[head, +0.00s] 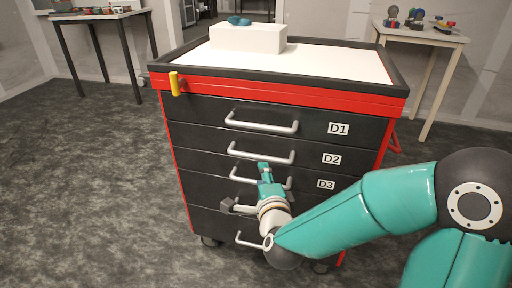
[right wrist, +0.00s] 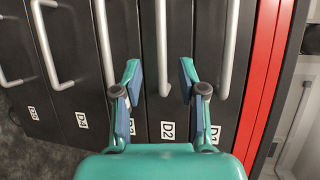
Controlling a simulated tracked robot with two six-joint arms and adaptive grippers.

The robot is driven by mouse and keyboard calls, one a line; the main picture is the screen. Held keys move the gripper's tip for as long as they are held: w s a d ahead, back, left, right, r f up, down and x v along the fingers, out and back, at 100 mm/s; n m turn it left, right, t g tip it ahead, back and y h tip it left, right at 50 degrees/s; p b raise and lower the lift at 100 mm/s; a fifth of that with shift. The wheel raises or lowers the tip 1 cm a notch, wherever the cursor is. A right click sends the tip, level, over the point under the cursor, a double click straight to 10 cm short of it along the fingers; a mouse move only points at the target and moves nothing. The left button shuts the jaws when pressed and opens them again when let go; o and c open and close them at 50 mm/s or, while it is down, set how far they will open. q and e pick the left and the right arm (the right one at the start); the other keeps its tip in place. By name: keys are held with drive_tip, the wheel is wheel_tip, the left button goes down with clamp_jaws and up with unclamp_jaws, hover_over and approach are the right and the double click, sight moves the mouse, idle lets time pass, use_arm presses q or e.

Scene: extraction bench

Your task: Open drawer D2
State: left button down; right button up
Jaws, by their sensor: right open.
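Drawer D2 (head: 215,143) is a dark drawer, shut flush in the red and black cabinet, with a silver bar handle (head: 262,157) and a white D2 label (head: 331,159). My right gripper (head: 265,168) is in front of the cabinet, just below the D2 handle in the head view. In the right wrist view its two fingers (right wrist: 159,76) are open and empty, with the D2 handle (right wrist: 163,50) showing between them. I cannot tell how far the fingertips are from the handle. The D2 label (right wrist: 168,130) also shows there. My left gripper is out of view.
Drawer D1 (head: 200,108) is above and drawer D3 (head: 205,188) below, both shut with similar handles. A white box (head: 248,38) stands on the cabinet top. A yellow tab (head: 174,84) sticks out at the top left corner. Grey floor left of the cabinet is clear.

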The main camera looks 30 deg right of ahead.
sight(257, 155)
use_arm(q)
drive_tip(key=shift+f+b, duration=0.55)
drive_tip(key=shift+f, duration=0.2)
use_arm(e)
drive_tip(key=x, duration=1.1)
drive_tip(key=shift+r, duration=0.1)
